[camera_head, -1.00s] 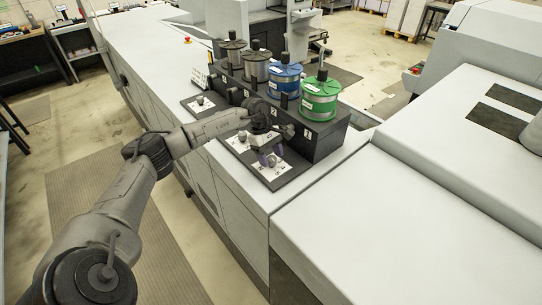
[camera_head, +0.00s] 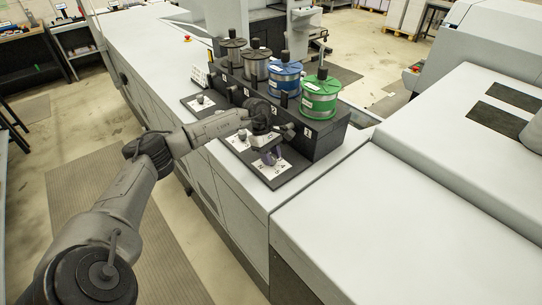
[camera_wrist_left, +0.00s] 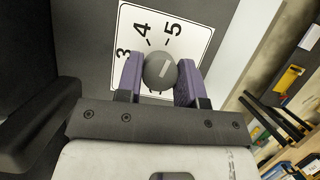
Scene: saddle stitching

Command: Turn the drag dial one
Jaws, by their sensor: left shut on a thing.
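The drag dial one is a round dark knob (camera_wrist_left: 160,71) with a short pale line on its top. It stands on a white scale plate (camera_wrist_left: 190,37) printed with 3, 4 and 5, and the plate also shows in the head view (camera_head: 284,172). My left gripper (camera_head: 270,158) is at the nearest plate, below the block marked 1. In the left wrist view its purple fingers (camera_wrist_left: 160,80) are shut on the knob, one on each side. The gripper hides most of the dial in the head view. My right gripper is not in view.
A green spool (camera_head: 320,97) and a blue spool (camera_head: 285,79) stand with other spools on the black block (camera_head: 318,143) just behind the gripper. The pale machine top (camera_head: 340,200) at the right is clear.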

